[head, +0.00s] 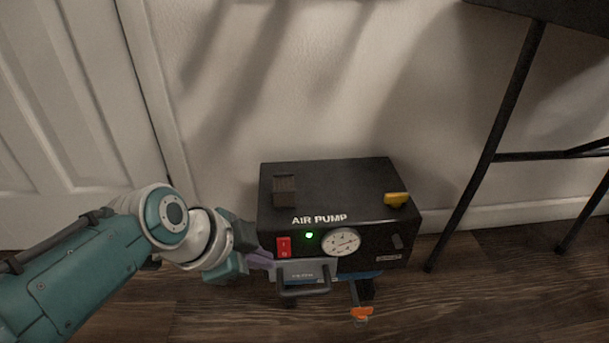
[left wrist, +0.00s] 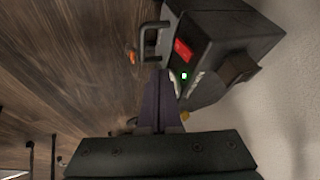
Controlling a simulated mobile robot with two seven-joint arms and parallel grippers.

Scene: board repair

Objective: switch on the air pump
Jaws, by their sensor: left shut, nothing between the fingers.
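The air pump (head: 335,185) is a black box by the wall, with a red rocker switch (head: 284,247), a lit green light (head: 309,235) and a round white gauge (head: 342,242) on its front. My left gripper (head: 268,260) is at the front left of the pump, its purple fingers shut and empty, just left of and below the switch. In the left wrist view the shut fingers (left wrist: 161,80) point toward the pump's front, and the red switch (left wrist: 183,50) and green light (left wrist: 184,76) show beyond them. I cannot tell whether the fingers touch the pump.
A yellow part (head: 396,199) and a brown block (head: 284,186) are on top. An orange-ended part (head: 361,312) is below. Black table legs (head: 488,150) stand right; a white door (head: 70,100) is left.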

